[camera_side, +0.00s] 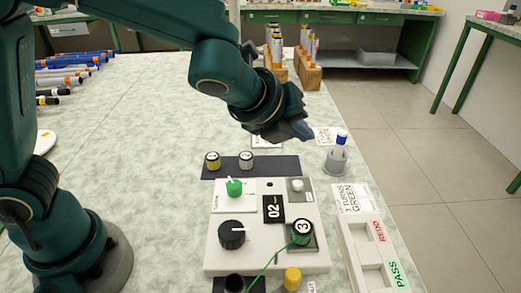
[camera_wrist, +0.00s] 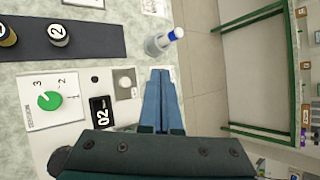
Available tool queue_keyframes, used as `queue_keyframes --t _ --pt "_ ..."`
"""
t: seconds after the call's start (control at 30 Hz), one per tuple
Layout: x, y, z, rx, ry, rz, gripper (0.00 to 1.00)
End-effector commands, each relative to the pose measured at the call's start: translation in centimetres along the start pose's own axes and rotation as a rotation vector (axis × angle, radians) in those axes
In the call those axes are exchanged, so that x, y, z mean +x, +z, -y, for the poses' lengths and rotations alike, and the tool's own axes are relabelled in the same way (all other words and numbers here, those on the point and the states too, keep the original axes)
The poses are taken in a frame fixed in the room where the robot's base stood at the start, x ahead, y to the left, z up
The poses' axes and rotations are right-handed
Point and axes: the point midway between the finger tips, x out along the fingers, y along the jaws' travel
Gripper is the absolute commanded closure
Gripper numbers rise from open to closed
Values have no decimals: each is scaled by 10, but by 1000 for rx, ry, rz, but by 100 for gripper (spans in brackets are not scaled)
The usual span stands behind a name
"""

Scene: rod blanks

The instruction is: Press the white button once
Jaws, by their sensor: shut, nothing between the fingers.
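The white button (camera_side: 297,185) is a small round knob on a grey square plate at the far right corner of the white control panel (camera_side: 215,262). In the wrist view the white button (camera_wrist: 125,82) lies just left of the fingers. My gripper (camera_side: 304,131) is shut and empty, held in the air above the panel's far end and apart from the button. In the wrist view my gripper (camera_wrist: 161,72) shows its two blue fingers together.
The panel also bears a green knob (camera_side: 234,187), a black knob (camera_side: 231,235), an "02" display (camera_side: 273,208) and a green-ringed "3" piece (camera_side: 302,232). A grey holder (camera_side: 336,160) with a blue-topped rod stands right of the gripper. A sorting tray (camera_side: 352,251) lies right of the panel.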

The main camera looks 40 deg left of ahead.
Motion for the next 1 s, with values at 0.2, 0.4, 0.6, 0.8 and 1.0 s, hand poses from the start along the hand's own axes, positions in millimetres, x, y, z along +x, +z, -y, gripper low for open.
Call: queue_keyframes --t 0.2,0.4,0.6,0.8,1.0 --pt "1 0 -1 -2 1 1 100" --pt "12 -9 -10 1 5 1 100" --pt "30 -22 -23 2 6 0 100" --pt "45 -34 -34 3 4 -2 100" --pt "56 -41 -42 1 5 0 100"
